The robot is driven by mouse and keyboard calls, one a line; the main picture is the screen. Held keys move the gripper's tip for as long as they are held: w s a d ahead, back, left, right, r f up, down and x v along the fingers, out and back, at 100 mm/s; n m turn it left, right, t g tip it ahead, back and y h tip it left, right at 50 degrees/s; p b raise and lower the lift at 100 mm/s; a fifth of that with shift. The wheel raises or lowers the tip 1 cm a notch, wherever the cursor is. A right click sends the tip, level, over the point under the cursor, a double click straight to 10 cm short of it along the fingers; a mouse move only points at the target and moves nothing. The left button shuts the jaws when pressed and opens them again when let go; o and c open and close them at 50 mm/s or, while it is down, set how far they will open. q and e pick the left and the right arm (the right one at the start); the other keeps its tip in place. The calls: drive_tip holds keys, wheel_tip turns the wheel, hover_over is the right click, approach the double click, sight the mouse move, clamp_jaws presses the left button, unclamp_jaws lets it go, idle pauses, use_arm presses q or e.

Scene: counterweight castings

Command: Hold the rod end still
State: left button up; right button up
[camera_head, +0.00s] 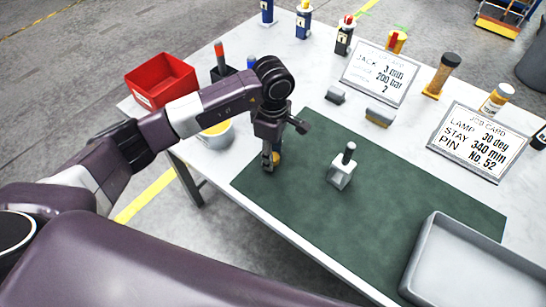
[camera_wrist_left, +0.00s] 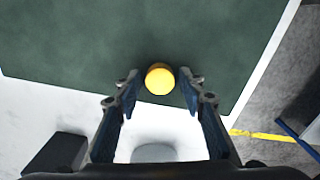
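My left gripper (camera_head: 270,160) points down over the left part of the green mat (camera_head: 400,204). A small yellow round-topped piece (camera_head: 277,158) is at its fingers, partly hidden by them. In the left wrist view the yellow piece (camera_wrist_left: 159,80) lies between the two fingertips of the left gripper (camera_wrist_left: 159,84), with a narrow gap on each side. The fingers are open. A light grey block with a dark upright rod (camera_head: 342,172) stands on the mat, to the right of the gripper. I cannot tell which piece is the rod end. My right gripper is not in view.
A grey tray (camera_head: 425,262) sits at the mat's right. A red bin (camera_head: 162,82) and a pale bowl (camera_head: 217,138) are at the left. Two job cards (camera_head: 380,75) (camera_head: 478,142), small grey blocks and bottles stand behind.

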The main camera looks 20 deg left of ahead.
use_arm(q)
drive_tip(key=c, duration=0.8)
drive_tip(key=shift+o, duration=0.2)
wheel_tip(320, 180, up, 20)
drive_tip(key=b, duration=0.3)
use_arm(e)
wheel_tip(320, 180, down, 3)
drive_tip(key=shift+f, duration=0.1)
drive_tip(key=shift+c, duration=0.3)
